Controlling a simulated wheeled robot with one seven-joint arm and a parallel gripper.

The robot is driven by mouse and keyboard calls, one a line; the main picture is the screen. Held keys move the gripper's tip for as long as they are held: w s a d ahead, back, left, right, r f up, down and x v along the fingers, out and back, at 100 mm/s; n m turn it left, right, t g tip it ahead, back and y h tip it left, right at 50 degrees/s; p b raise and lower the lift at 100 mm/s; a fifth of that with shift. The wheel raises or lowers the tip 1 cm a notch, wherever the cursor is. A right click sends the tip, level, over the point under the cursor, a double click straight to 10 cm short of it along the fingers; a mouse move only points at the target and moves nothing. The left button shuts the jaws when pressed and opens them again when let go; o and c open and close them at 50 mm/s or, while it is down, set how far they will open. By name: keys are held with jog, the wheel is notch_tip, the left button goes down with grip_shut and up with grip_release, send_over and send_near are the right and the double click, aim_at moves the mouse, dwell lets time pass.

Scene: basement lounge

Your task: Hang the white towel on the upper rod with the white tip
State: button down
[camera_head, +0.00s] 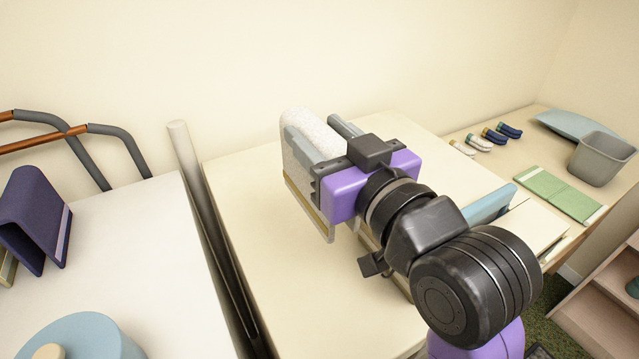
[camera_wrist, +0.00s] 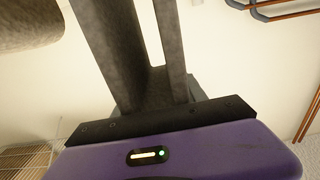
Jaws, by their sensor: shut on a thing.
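The white towel (camera_head: 308,118) is a folded, textured pad held up in my gripper (camera_head: 322,138), above a cream surface. A tan-and-white edge shows along its lower side. My gripper is shut on it; the wrist view shows the two grey fingers (camera_wrist: 152,45) close together, but the towel is not clear there. Grey and copper-coloured rods (camera_head: 75,132) stand against the wall at the left, apart from the towel. They also show in the wrist view (camera_wrist: 282,10). I cannot make out a white tip on them.
A dark purple folded cloth (camera_head: 35,215) and a blue round object (camera_head: 85,338) are on the white surface (camera_head: 130,240) at left. At right are a grey bin (camera_head: 600,158), green cloth (camera_head: 560,192), and several small rolls (camera_head: 495,136). The wall behind is bare.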

notch_tip(320, 180, down, 9)
jog(key=shift+r, duration=0.15)
dwell(0.4)
jog(key=c, duration=0.6)
grip_release()
jog(key=shift+c, duration=0.2)
jog(key=p+v, duration=0.1)
jog(key=v, duration=1.1)
